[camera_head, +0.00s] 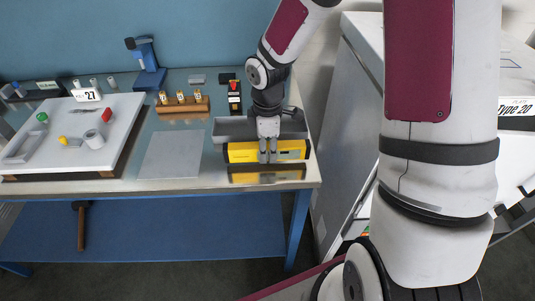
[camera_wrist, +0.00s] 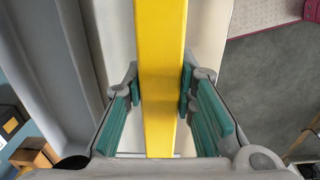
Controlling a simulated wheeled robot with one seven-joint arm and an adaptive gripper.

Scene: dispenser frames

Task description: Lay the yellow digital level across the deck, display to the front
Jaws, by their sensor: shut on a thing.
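The yellow digital level (camera_head: 240,153) is at the front right of the workbench, lengthwise from left to right in the head view. A small panel shows on its front face, too small to read. My gripper (camera_head: 268,157) is shut on it near mid-length, from above. In the wrist view the level's narrow yellow top (camera_wrist: 161,60) runs between the two finger pads. A yellow reflection lies just below it on the shiny bench; I cannot tell whether it touches the bench. A white raised slab (camera_head: 125,115), possibly the deck, stands at the left with a "27" tag.
A grey tray (camera_head: 225,128) lies right behind the level. A flat grey plate (camera_head: 170,155) lies mid-bench. A brown block with brass-coloured pieces (camera_head: 182,107) and a red-and-black device (camera_head: 234,93) stand behind. The slab carries a white roll (camera_head: 94,139) and several small parts.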

